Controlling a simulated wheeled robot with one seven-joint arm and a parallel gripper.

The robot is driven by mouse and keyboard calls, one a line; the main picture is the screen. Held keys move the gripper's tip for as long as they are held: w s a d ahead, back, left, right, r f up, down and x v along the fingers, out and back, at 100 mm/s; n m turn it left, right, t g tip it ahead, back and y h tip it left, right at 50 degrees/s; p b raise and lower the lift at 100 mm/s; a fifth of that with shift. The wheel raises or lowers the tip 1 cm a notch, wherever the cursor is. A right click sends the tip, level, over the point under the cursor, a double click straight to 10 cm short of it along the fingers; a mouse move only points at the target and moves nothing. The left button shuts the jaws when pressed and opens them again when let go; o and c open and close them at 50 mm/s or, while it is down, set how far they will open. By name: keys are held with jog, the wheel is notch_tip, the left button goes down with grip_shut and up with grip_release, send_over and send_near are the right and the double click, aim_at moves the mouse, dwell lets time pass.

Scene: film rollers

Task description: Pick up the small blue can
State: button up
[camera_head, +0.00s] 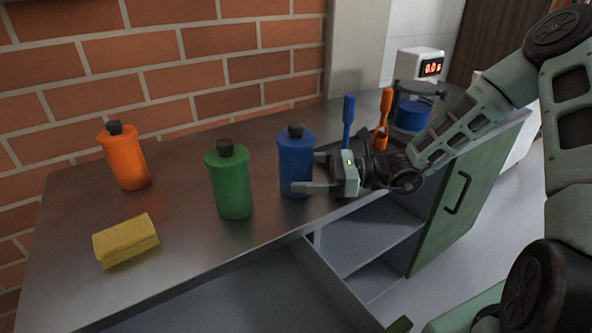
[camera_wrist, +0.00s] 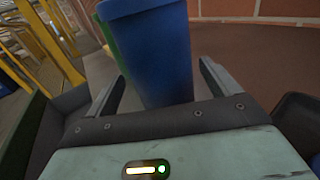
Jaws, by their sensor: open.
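A blue bottle-shaped can (camera_head: 296,157) with a black cap stands upright on the metal counter, right of the green one. My gripper (camera_head: 308,172) comes in from the right at its side, with one finger in front of the can and the other at its far right side. In the wrist view the blue can (camera_wrist: 155,45) fills the space ahead of my open gripper (camera_wrist: 163,72), between the two fingers. I cannot tell whether the fingers touch it. The can's top is out of the wrist view.
A green bottle (camera_head: 231,180), an orange bottle (camera_head: 125,157) and a yellow sponge (camera_head: 125,241) are on the counter (camera_head: 185,225) to the left. A blue brush (camera_head: 348,122), an orange brush (camera_head: 385,115) and a device with a blue drum (camera_head: 411,114) stand behind my wrist. A drawer and green cabinet door (camera_head: 449,202) are open below.

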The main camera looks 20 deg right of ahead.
aim_at(280, 169)
jog(key=shift+x, duration=1.95)
jog(key=shift+w+d, duration=0.1)
jog(key=shift+w, duration=0.05)
jog(key=c, duration=1.4)
jog(key=shift+r, duration=0.1)
